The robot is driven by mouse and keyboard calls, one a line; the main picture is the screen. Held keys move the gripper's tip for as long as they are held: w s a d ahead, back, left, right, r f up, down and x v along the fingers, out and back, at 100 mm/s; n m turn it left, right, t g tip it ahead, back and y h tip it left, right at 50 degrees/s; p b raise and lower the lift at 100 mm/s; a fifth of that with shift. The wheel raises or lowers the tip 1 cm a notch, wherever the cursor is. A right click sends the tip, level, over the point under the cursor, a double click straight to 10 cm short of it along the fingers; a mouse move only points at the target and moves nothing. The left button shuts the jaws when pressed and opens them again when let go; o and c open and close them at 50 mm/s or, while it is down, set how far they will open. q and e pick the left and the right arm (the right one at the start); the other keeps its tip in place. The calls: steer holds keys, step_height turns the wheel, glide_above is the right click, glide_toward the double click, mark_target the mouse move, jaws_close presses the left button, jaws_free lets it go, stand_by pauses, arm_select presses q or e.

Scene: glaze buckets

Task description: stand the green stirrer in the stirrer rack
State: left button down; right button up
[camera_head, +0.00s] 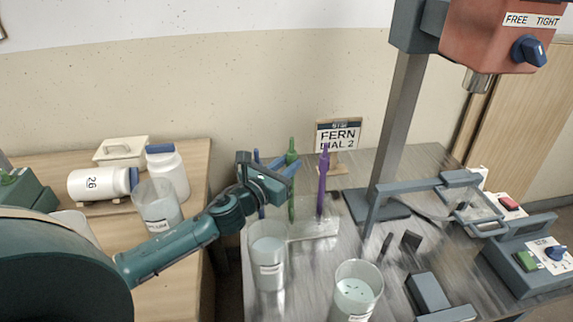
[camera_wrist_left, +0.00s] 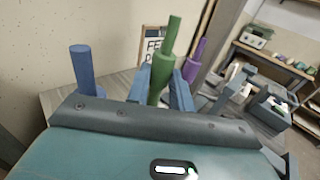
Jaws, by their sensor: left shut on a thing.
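The green stirrer (camera_head: 291,209) is upright, and my left gripper (camera_head: 289,178) is shut on it. In the left wrist view the green stirrer (camera_wrist_left: 162,75) stands between the two blue-grey fingers (camera_wrist_left: 166,92). The pale stirrer rack (camera_head: 316,229) is on the grey table below. The stirrer's lower end reaches down to the rack; I cannot tell whether it is in a hole or just above. A purple stirrer (camera_head: 322,185) stands upright at the rack's right. A blue stirrer (camera_head: 261,212) is at the left, partly hidden by the gripper. My right gripper is out of view.
A glaze bucket (camera_head: 268,255) stands in front of the rack, another (camera_head: 356,290) nearer right. A sign (camera_head: 338,134) is behind. The mixer stand (camera_head: 395,140) rises to the right. A side table (camera_head: 190,235) at left holds jars and a bucket (camera_head: 157,205).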

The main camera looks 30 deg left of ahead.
arm_select(q)
steer(key=shift+f+b, duration=0.55)
steer(key=shift+f, duration=0.15)
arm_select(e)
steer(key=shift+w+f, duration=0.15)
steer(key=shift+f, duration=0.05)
arm_select(q)
steer(key=shift+f, duration=0.15)
steer(key=c, duration=1.5)
jaws_free()
steer(key=o, duration=0.4)
steer(key=shift+c, duration=0.2)
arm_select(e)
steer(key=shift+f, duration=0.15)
arm_select(q)
steer(key=s+a+b, duration=0.1)
steer(key=s+b, duration=0.1)
steer(key=s, duration=1.1)
steer(key=shift+a, duration=0.4)
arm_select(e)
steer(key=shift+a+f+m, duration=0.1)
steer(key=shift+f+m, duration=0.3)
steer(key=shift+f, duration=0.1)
arm_select(q)
steer(key=shift+s, duration=0.1)
